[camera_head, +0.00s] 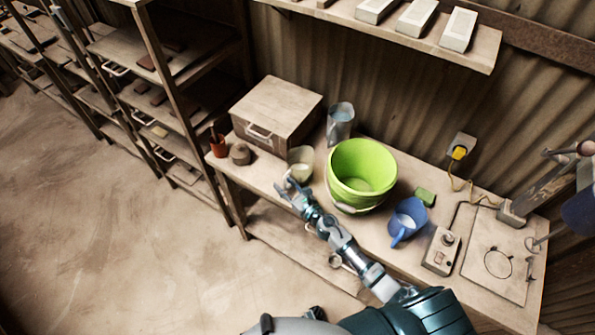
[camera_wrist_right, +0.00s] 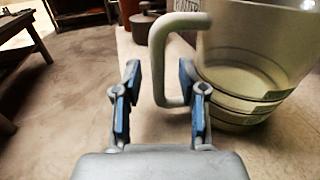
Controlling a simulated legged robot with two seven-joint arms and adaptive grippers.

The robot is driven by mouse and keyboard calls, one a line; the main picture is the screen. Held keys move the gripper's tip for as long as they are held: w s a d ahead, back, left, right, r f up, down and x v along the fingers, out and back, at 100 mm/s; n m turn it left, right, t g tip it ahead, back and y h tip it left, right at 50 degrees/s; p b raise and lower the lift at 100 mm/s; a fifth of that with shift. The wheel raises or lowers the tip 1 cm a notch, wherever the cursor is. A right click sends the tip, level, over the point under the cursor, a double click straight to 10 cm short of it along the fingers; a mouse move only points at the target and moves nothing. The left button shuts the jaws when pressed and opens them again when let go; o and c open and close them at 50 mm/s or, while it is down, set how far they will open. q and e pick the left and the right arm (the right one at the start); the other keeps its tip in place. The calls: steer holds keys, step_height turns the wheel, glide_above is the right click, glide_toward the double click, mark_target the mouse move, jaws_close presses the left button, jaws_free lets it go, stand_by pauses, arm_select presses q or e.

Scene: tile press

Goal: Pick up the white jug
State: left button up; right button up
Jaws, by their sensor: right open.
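The white jug (camera_head: 301,157) stands on the workbench, left of the green bucket, with its near side partly behind my right gripper (camera_head: 290,188). In the right wrist view, the jug's pale ringed body (camera_wrist_right: 255,50) fills the upper right. Its squared handle (camera_wrist_right: 158,62) shows between the two fingers of my right gripper (camera_wrist_right: 160,75). The fingers are open, with a gap on the handle's left; the right finger is close to the handle, and I cannot tell if it touches. My left gripper is not in view.
A green bucket (camera_head: 362,170) stands right of the jug, with a blue jug (camera_head: 407,219) farther right. A grey metal jug (camera_head: 340,120) and a wooden box (camera_head: 277,110) are behind. A small brown pot (camera_head: 240,154) and a red-brown cup (camera_head: 218,146) are left.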

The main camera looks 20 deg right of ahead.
mark_target(285, 177)
steer(key=shift+s, duration=0.1)
jaws_close()
steer(key=shift+r, duration=0.15)
steer(key=shift+d+r+p, duration=0.1)
steer(key=shift+r+p, duration=1.25)
steer(key=shift+r, duration=0.5)
steer(key=s+a, duration=0.2)
steer(key=a, duration=0.5)
steer(key=s+a+r+p, duration=0.1)
steer(key=a, duration=0.7)
steer(key=shift+s+a+r+p, duration=0.15)
steer(key=shift+s+a+p, duration=0.15)
steer(key=shift+s, duration=0.1)
